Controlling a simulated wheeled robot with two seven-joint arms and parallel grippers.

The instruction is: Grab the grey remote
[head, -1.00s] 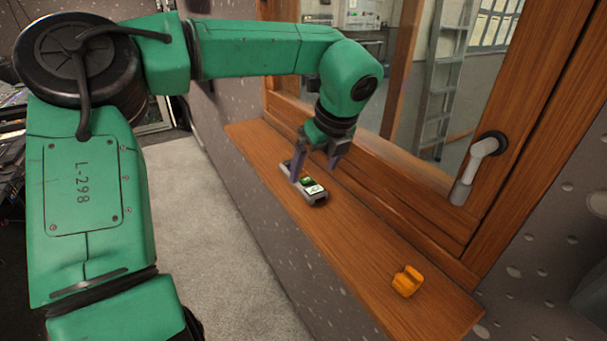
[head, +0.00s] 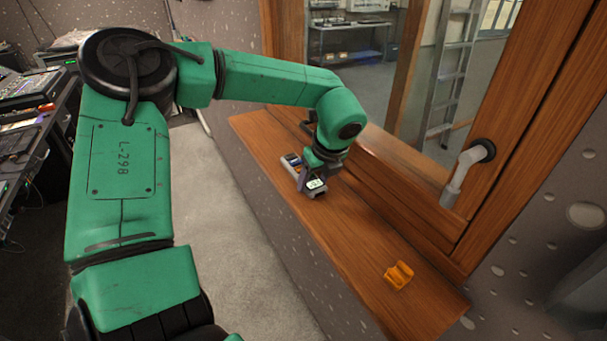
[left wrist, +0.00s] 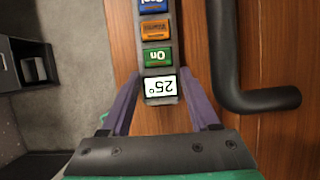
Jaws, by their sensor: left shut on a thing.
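The grey remote (head: 289,162) lies on the wooden sill, with a lit display at its near end. In the left wrist view the remote (left wrist: 159,72) shows blue, orange and green buttons and a display reading 25°, upside down. My left gripper (head: 315,177) is down at the remote's display end and shut on it. In the left wrist view the purple fingers of my left gripper (left wrist: 164,108) stand on either side of the display end. The gripper hides part of the remote in the head view. My right gripper is not in view.
The wooden sill (head: 350,235) runs below a window frame. A grey window handle (head: 462,178) sticks out at the right. A dark bent handle (left wrist: 255,100) is close to the right finger in the left wrist view. An orange holder (head: 399,276) stands on the sill's near end.

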